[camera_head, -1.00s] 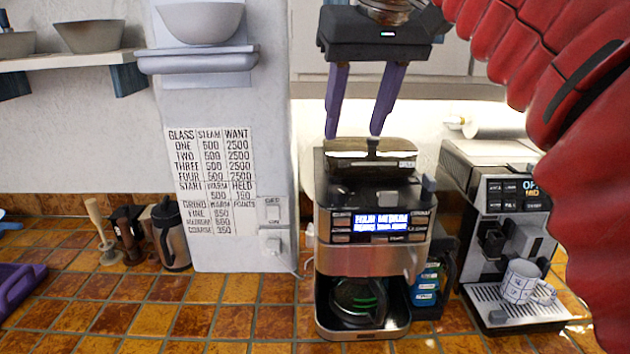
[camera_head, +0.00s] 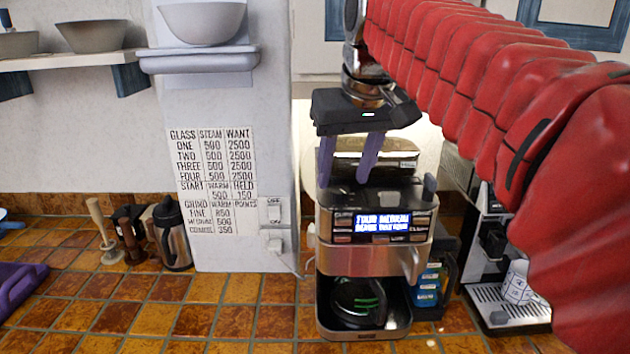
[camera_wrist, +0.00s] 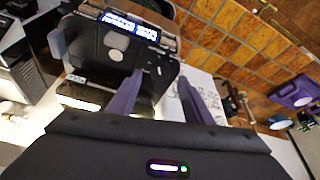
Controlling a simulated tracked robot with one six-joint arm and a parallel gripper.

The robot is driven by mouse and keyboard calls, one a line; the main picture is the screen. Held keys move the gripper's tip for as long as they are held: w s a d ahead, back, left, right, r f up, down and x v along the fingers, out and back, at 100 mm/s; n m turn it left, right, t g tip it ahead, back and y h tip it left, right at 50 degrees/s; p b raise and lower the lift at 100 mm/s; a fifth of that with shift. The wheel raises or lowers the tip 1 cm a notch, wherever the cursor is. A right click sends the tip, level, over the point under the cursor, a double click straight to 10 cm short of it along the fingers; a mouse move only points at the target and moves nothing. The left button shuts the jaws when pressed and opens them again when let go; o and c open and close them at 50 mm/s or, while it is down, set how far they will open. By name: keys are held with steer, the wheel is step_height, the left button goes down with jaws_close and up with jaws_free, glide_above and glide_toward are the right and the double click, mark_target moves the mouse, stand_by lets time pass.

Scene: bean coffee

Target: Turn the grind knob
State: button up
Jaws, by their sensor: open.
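The coffee machine (camera_head: 375,262) stands on the tiled counter with a lit blue display (camera_head: 382,222) and buttons on its front. A small grey upright piece (camera_head: 430,187) stands at its top right; I cannot tell whether this is the grind knob. My gripper (camera_head: 346,182) is open and empty, its two purple fingers pointing down over the left part of the machine's top. In the wrist view the fingers (camera_wrist: 160,78) are apart near the dark machine top (camera_wrist: 105,50). Contact with the machine cannot be told.
A glass carafe (camera_head: 357,300) sits inside the machine. An espresso machine (camera_head: 490,270) with a patterned cup (camera_head: 518,283) stands to the right, partly behind my red arm. A steel jug (camera_head: 171,234) and a wall chart (camera_head: 215,180) are left.

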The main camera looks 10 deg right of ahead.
mark_target(339, 189)
steer(key=shift+x, duration=1.55)
steer(key=shift+c, duration=0.7)
steer(key=c, duration=0.9)
